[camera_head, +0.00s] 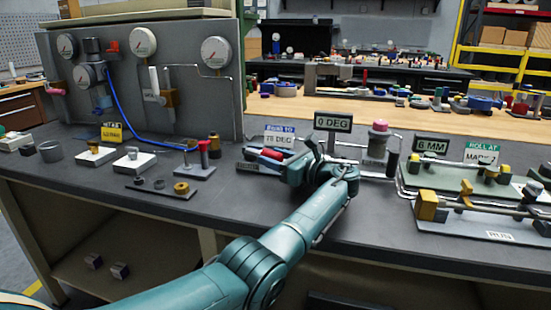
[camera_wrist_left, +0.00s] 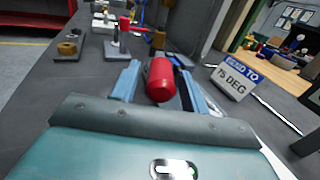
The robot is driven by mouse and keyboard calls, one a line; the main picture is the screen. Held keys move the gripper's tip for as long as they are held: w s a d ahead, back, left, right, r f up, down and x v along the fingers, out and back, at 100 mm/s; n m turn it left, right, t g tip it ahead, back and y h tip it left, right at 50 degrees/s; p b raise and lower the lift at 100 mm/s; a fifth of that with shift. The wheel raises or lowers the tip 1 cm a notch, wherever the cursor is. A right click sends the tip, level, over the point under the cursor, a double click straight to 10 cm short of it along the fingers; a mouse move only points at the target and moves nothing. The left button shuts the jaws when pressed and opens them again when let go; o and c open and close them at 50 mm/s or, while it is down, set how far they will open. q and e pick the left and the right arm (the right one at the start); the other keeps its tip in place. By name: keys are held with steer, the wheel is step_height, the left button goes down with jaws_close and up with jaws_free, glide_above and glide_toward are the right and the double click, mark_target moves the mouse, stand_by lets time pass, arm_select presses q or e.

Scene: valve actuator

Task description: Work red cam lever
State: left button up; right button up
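The red cam lever shows a red cylindrical grip (camera_head: 272,153) left of my left gripper in the head view. In the left wrist view the red grip (camera_wrist_left: 160,78) lies between two blue fingers. My left gripper (camera_wrist_left: 162,82) is open, with a finger on each side of the grip; I cannot tell if either touches it. In the head view my left gripper (camera_head: 278,160) and wrist hide most of the lever's base. A display (camera_head: 333,122) behind it reads 0 DEG. My right gripper is not in view.
A red-topped post (camera_head: 204,148) on a plate stands to the left. A gauge panel (camera_head: 140,80) rises at the back left. A pink-topped fixture (camera_head: 378,138) and a rig with a 6 MM display (camera_head: 431,145) stand to the right.

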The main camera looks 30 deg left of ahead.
arm_select(q)
steer(key=shift+o, duration=0.2)
steer(key=shift+d, duration=0.1)
steer(key=v, duration=1.2)
steer(key=shift+d+b, duration=0.15)
steer(key=shift+b, duration=0.2)
steer(key=shift+s+d, duration=0.15)
steer(key=shift+d, duration=0.25)
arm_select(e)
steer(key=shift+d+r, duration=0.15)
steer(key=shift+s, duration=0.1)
